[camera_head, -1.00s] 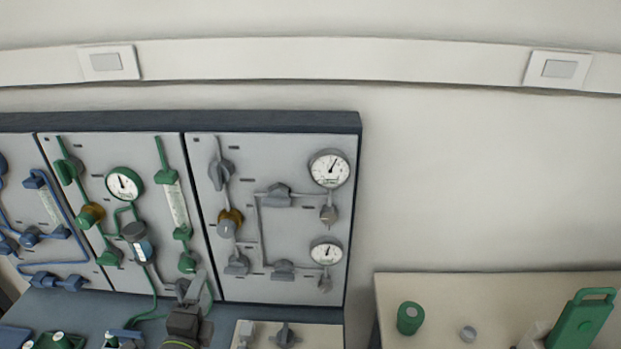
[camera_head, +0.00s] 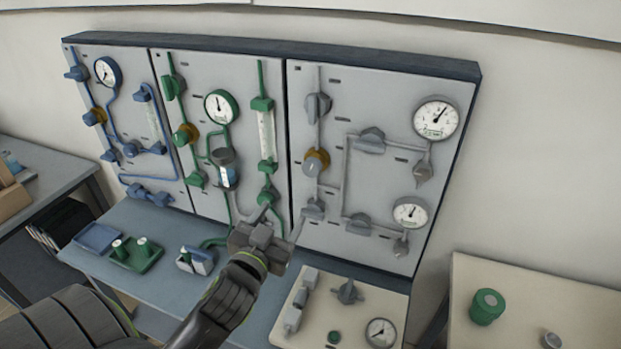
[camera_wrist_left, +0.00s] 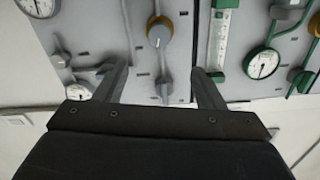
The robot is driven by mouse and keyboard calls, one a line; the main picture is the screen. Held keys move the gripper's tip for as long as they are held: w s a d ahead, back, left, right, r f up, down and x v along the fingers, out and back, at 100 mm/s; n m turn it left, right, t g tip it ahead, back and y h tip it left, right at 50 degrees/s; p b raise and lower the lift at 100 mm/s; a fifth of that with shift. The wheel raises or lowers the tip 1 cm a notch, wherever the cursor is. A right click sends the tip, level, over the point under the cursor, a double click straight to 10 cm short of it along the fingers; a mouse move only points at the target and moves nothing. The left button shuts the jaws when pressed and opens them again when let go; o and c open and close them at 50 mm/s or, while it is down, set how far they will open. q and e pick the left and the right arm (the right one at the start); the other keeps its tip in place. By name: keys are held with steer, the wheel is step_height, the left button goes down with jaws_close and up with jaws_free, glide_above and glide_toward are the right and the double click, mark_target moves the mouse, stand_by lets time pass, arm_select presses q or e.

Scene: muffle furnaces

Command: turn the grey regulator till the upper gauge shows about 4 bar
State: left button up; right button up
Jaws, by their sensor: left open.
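The grey regulator (camera_head: 316,163) has a grey knob with an orange-brown collar, on the right-hand grey panel. The upper gauge (camera_head: 436,118) is a round white dial at that panel's upper right; its needle points up and right, but its figures are too small to read. My left gripper (camera_head: 278,220) is in front of the panels, below and left of the regulator in the picture. It is open, with nothing between its fingers. In the left wrist view, the regulator (camera_wrist_left: 159,32) shows beyond the open fingers (camera_wrist_left: 162,78), apart from them. My right gripper is not in view.
A lower gauge (camera_head: 410,212) and several grey valves (camera_head: 370,140) share the panel. Green and blue panels are to the left. Below is a blue bench (camera_head: 150,235) with a green tray (camera_head: 137,254) and a beige board (camera_head: 300,335) with a small gauge (camera_head: 381,333).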

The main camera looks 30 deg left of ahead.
mark_target(310, 172)
arm_select(q)
steer(key=shift+n, duration=0.3)
steer(key=p+x, duration=0.5)
steer(key=x, duration=1.2)
steer(key=shift+w+d, duration=0.1)
steer(key=shift+w, duration=0.1)
steer(key=c, duration=1)
steer(key=shift+m, duration=1.6)
steer(key=o, duration=1)
